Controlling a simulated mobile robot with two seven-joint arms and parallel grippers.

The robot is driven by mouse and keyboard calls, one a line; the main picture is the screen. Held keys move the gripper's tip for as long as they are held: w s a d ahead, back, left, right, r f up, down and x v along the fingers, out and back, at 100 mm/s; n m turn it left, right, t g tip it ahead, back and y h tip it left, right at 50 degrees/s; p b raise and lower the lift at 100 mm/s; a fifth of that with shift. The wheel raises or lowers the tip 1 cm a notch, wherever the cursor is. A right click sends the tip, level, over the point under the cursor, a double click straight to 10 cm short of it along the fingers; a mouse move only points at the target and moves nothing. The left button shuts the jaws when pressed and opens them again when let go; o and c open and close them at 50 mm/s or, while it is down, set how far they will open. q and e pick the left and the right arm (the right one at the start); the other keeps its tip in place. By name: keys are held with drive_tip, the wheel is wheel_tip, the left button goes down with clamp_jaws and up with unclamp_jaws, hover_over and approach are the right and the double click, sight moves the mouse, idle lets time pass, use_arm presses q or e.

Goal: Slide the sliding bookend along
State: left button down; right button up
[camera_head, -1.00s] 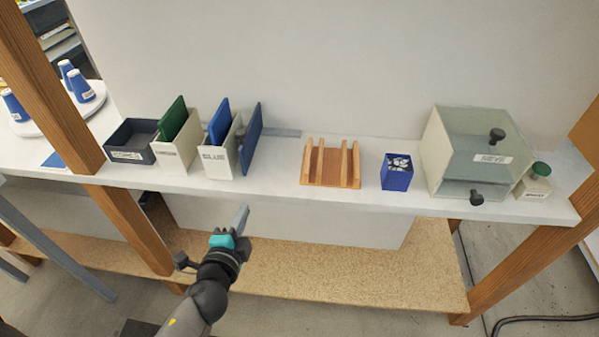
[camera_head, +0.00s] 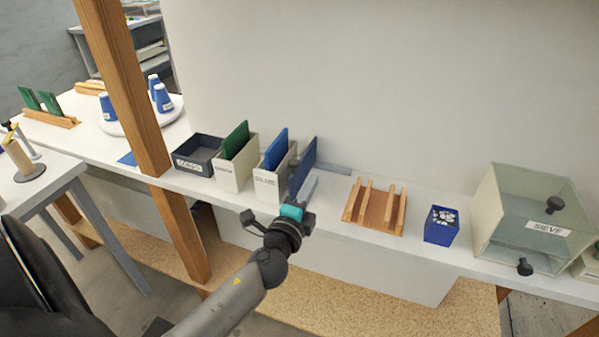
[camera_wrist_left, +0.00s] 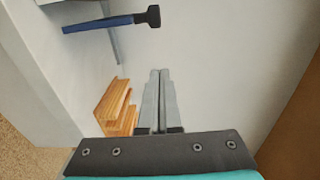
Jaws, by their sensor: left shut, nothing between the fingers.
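The sliding bookend is an upright blue plate (camera_head: 308,160) standing right of the white bins on the shelf in the head view. It also shows in the left wrist view (camera_wrist_left: 95,25) as a blue edge with a black knob (camera_wrist_left: 153,16) at its end. A grey rail (camera_head: 334,169) runs along the shelf at the back, right of the plate. My left gripper (camera_head: 311,188) is shut and empty, its fingertips just in front and to the right of the bookend. In the wrist view the closed fingers (camera_wrist_left: 158,97) appear apart from the bookend. My right gripper is out of view.
A wooden slotted rack (camera_head: 376,208) stands right of the gripper, then a blue box (camera_head: 441,225) and the sieve case (camera_head: 520,215). White bins (camera_head: 268,187) holding green and blue plates and a dark tray (camera_head: 196,153) stand left. Bare shelf lies between bookend and rack.

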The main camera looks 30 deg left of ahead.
use_arm(q)
drive_tip(key=a, duration=0.1)
drive_tip(key=w+a, duration=0.1)
drive_tip(key=a, duration=0.1)
drive_tip(key=w+a, duration=0.1)
drive_tip(key=shift+a, duration=0.15)
drive_tip(key=a, duration=0.3)
drive_tip(key=shift+s+a+b, duration=0.4)
idle(0.3)
